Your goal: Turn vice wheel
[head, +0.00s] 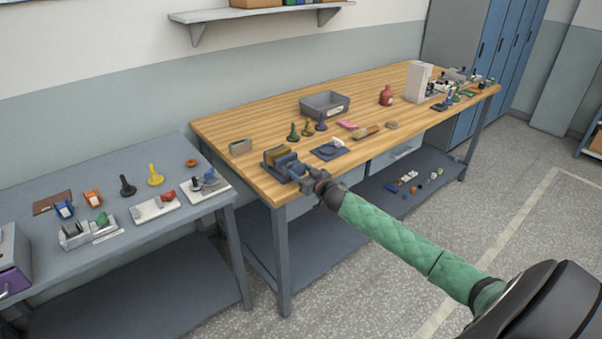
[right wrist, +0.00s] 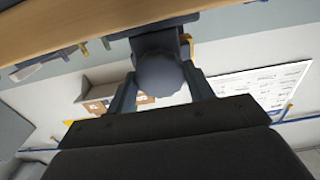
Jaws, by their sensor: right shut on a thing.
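The vice (head: 278,158) is a blue-grey block with a brownish-yellow part at its back, at the front left corner of the wooden workbench (head: 235,127). My right gripper (head: 308,177) is at its front end, shut on the vice wheel. In the right wrist view the wheel (right wrist: 160,76) is a grey round disc, with one finger of the gripper (right wrist: 161,80) on each side. The vice body (right wrist: 155,42) shows beyond it. In the head view the gripper mostly hides the wheel. My left gripper is in neither view.
A blue plate with a ring (head: 331,150) lies right of the vice. Green and blue spindle-like pieces (head: 293,133) and a grey bin (head: 325,104) stand behind. A lower grey table (head: 130,222) holds several parts.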

